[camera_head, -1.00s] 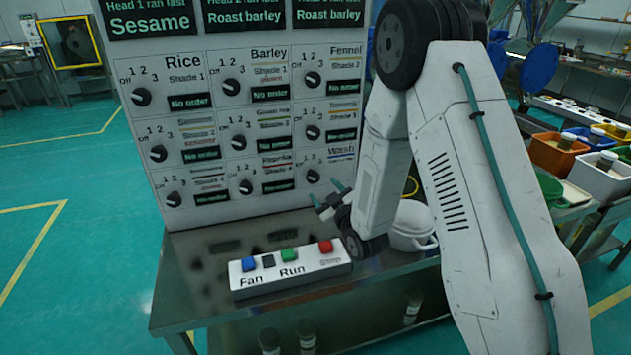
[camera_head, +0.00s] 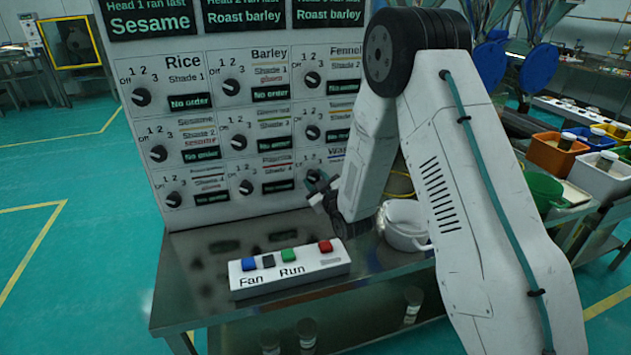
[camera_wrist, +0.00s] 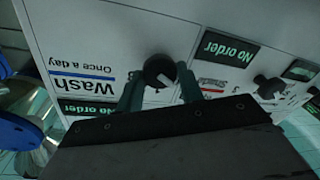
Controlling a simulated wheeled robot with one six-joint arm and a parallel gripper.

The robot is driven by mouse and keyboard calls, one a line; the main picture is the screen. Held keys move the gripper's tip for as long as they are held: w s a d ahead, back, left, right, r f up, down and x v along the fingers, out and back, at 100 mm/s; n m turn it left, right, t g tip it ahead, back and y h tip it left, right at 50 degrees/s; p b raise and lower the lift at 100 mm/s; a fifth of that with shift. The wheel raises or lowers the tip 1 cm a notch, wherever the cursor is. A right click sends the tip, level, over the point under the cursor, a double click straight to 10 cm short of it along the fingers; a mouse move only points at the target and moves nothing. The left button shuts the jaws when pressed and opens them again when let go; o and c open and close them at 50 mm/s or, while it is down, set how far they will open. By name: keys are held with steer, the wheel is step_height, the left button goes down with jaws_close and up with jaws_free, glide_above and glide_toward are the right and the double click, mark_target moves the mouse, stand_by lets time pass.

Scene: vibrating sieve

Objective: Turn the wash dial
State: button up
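The Wash dial (camera_wrist: 158,70) is a round black knob with a pale pointer mark on the white panel. It sits beside the upside-down "Wash / Once a day" label (camera_wrist: 85,83) in the wrist view. My gripper (camera_wrist: 160,84) is open, with one teal finger on each side of the dial. Small gaps seem to show between the fingers and the knob; I cannot tell how deep they reach around it. In the head view my gripper (camera_head: 318,185) is at the panel's lower right dial and mostly covers it.
Other dials, such as the Fennel dial (camera_head: 312,80), fill the white panel. Below it, a button box (camera_head: 290,280) marked Fan and Run lies on the metal table (camera_head: 200,300). A white pot (camera_head: 405,225) stands right of my wrist.

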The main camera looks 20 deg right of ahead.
steer(key=shift+m, duration=0.3)
steer(key=m, duration=0.3)
steer(key=shift+f+m+t, duration=0.1)
steer(key=shift+m+t, duration=0.2)
steer(key=shift+m+h, duration=0.3)
steer(key=shift+m, duration=1.6)
steer(key=o, duration=1)
